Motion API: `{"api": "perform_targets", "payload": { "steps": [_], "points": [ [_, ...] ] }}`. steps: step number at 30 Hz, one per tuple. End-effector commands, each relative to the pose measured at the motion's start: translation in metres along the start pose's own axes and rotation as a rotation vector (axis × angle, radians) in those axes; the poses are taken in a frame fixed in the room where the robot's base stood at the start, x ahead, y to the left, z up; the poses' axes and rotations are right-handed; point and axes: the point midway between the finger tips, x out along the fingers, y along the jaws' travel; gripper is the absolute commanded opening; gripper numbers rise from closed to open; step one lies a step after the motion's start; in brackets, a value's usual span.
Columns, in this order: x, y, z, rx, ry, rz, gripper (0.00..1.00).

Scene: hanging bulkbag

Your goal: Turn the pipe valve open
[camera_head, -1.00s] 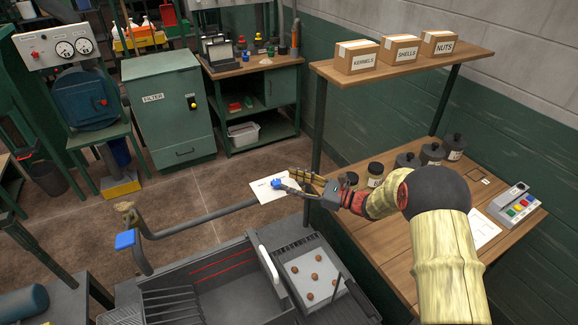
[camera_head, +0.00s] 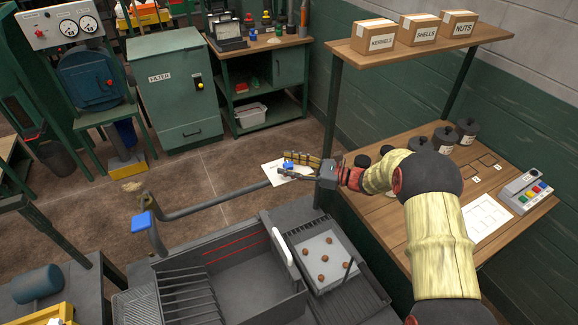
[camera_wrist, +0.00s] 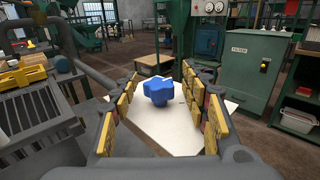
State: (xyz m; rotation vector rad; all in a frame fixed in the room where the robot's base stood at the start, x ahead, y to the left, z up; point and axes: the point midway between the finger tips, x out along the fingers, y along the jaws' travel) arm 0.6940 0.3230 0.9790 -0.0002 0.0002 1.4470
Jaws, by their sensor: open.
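A blue lobed valve knob (camera_wrist: 157,90) shows in the wrist view in front of a pale flat sheet (camera_wrist: 165,138). In the head view the knob (camera_head: 288,165) is at the end of my gripper, by the pale sheet. My gripper (camera_wrist: 158,100) is open, with its yellow-padded fingers on either side of the knob; I cannot tell whether they touch it. In the head view my gripper (camera_head: 310,164) reaches left from the arm. A grey pipe (camera_head: 215,203) runs left from near the sheet to a bend beside a blue-capped post (camera_head: 142,222).
A grey machine (camera_head: 250,290) with a tray of several brown nuts (camera_head: 345,252) stands below. A wooden bench (camera_head: 395,215) with dark jars and a button box (camera_head: 528,192) is at right. A green filter cabinet (camera_head: 175,90) stands behind. Floor between is clear.

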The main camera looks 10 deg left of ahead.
Motion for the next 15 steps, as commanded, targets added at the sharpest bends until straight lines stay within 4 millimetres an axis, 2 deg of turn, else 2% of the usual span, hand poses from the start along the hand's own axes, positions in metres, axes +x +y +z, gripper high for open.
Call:
{"api": "perform_targets", "payload": {
  "steps": [7,15],
  "points": [
    [0.0007,0.0000,0.0003,0.000,0.000,0.000,0.45],
    [0.0006,0.0002,0.0002,0.000,0.000,0.000,0.30]
  ]
}}
